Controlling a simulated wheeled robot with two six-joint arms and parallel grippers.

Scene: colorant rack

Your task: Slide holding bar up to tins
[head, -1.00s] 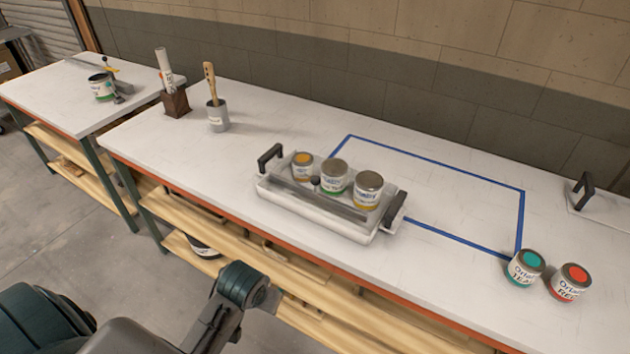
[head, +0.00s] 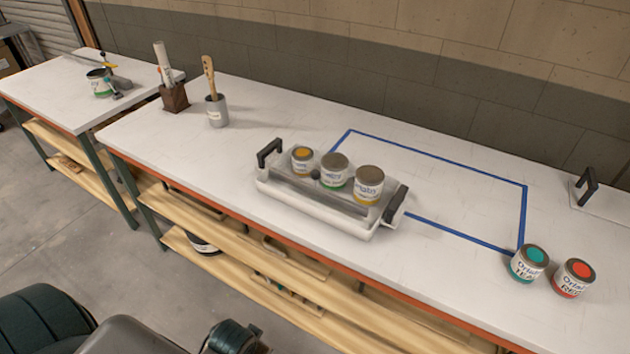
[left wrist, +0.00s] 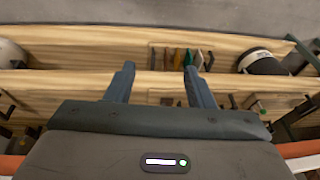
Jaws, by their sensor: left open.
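A white tray (head: 318,220) with black end handles stands on the bench. Three tins are in a row on it: a small one with an orange lid spot (head: 302,160), one with a green base band (head: 334,171) and one with a yellow band (head: 368,187). The grey holding bar (head: 335,199), with a black knob (head: 315,174), lies along the front side of the tins. I cannot tell whether it touches them. My left gripper (left wrist: 158,70) is open and empty, facing the wooden shelves below the bench. My right gripper is not in view.
A blue taped rectangle (head: 525,215) marks clear bench behind and right of the tray. A teal tin (head: 529,263) and a red tin (head: 573,278) stand at the right. A grey cup (head: 217,112) and a brown holder (head: 174,98) stand at the left.

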